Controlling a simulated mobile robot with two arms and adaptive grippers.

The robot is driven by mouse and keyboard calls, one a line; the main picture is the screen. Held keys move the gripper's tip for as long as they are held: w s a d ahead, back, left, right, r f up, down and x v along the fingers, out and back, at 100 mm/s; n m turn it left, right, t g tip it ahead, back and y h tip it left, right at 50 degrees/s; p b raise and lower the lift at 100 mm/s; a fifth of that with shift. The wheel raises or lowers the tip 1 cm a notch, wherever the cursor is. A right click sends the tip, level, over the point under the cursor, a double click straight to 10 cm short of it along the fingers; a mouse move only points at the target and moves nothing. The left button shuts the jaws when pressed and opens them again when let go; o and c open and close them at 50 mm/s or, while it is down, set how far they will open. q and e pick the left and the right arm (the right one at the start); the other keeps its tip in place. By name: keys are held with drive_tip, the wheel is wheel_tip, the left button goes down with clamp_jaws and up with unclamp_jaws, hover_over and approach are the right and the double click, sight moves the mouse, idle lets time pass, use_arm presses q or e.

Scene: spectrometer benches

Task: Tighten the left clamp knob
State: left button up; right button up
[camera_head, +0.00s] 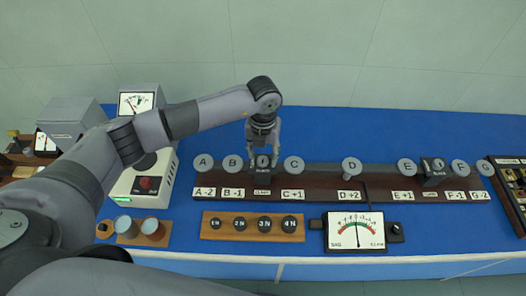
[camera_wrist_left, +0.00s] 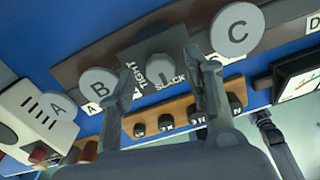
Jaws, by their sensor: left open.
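The left clamp knob (camera_head: 262,162) sits on a dark block on the long brown rail (camera_head: 320,184), between the round discs B (camera_head: 232,163) and C (camera_head: 293,165). My left gripper (camera_head: 263,146) points down over this clamp with its fingers apart. In the left wrist view the grey clamp (camera_wrist_left: 160,50) bears the words TIGHT and SLACK, and the open fingers (camera_wrist_left: 167,75) stand on either side of it. I cannot tell whether they touch it. The knob's lower part is partly hidden by the fingers. My right gripper is not in view.
A similar right clamp (camera_head: 433,168) stands between discs E and F. In front are a wooden weight strip (camera_head: 222,234) with several black knobs and a dial meter (camera_head: 357,232). A white instrument (camera_head: 128,190) stands left. Blue bench (camera_head: 350,135) behind the rail is clear.

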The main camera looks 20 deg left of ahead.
use_arm(q)
drive_tip(key=shift+f, duration=0.65)
drive_tip(key=shift+c, duration=0.6)
clamp_jaws()
